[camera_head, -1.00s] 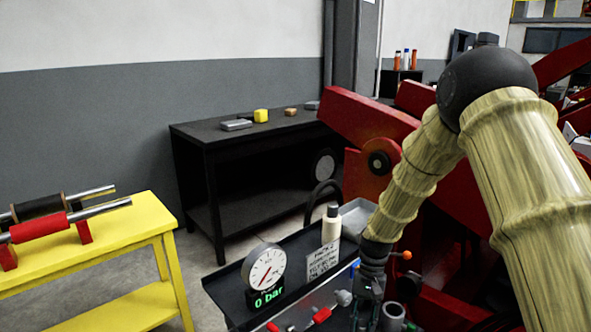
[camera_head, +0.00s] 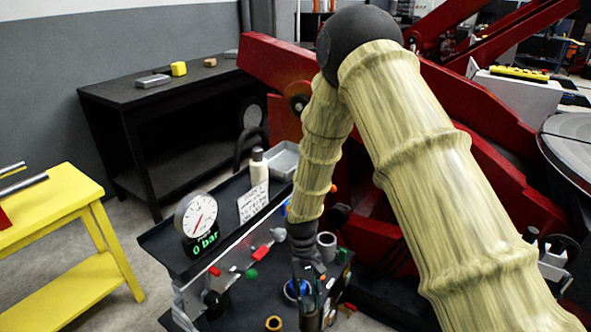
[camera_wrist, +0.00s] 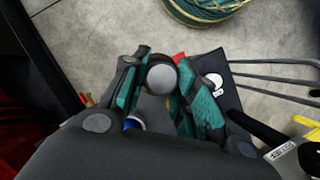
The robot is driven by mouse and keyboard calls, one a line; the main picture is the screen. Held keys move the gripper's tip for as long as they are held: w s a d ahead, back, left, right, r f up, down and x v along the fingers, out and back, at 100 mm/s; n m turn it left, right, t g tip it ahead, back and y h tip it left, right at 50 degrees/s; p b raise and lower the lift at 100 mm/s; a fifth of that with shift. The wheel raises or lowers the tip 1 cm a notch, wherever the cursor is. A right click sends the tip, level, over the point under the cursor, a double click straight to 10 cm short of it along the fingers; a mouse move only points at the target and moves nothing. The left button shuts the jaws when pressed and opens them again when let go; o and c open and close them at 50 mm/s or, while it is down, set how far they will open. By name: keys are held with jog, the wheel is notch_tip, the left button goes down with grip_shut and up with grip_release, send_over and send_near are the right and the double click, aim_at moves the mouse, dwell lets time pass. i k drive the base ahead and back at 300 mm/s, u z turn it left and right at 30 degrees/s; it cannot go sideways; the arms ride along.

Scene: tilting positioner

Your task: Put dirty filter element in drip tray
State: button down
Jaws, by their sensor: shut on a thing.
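My gripper (camera_wrist: 165,88), with teal finger pads, is shut on a round, grey-ended thing (camera_wrist: 162,76), which looks like the dirty filter element. Only its end shows between the fingers; its sides are mostly hidden. In the head view my gripper (camera_head: 308,290) points down over the dark lower bench surface, and what it holds is hard to make out there. A shallow grey metal tray (camera_head: 285,158), which may be the drip tray, sits at the back of the bench, behind and left of my forearm.
A pressure gauge (camera_head: 196,215) reading 0 bar, a cream bottle (camera_head: 258,168) and a sign (camera_head: 252,203) stand on the bench. Red and green valve handles line its front. A grey cup (camera_head: 327,246) stands near my gripper. Red machinery (camera_head: 450,110) rises behind my arm.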

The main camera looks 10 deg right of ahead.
aim_at(290, 162)
jog(key=u, duration=0.05)
jog(key=k, duration=1.2)
jog(key=z, duration=0.55)
jog(key=i, duration=0.5)
jog(key=z, duration=0.6)
jog(key=i, duration=0.7)
jog(key=u, duration=0.75)
jog(key=i, duration=0.5)
jog(key=u, duration=0.65)
